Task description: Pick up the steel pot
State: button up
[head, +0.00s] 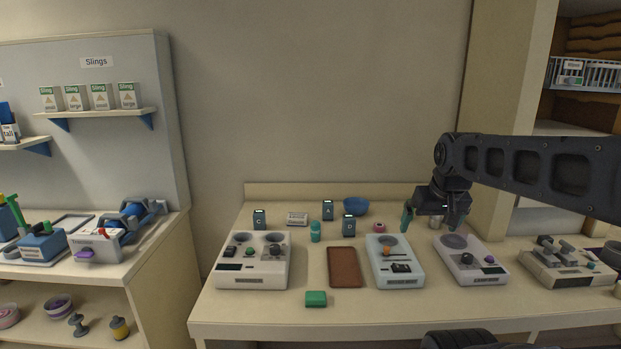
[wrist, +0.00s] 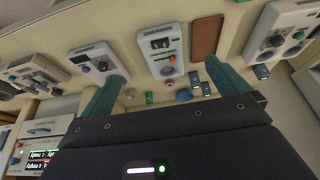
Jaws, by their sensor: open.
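A small grey metallic pot, which looks like the steel pot (head: 435,223), stands toward the back of the bench, partly covered by my gripper in the head view. In the wrist view it seems to be the small pale round thing (wrist: 129,94) beside the left finger, too small to make out well. My gripper (head: 431,216) is open and empty, its teal fingers apart above the back part of the bench. In the wrist view the fingers (wrist: 161,74) spread wide with nothing held between them.
Devices line the bench (head: 262,325), including a white one with an orange knob (head: 399,275) and one with a grey disc (head: 477,270). A blue bowl (head: 356,206), pink item (head: 379,227) and green cylinder (wrist: 149,98) are near the pot. A brown mat (head: 344,267) lies centrally.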

jog(key=c, duration=0.5)
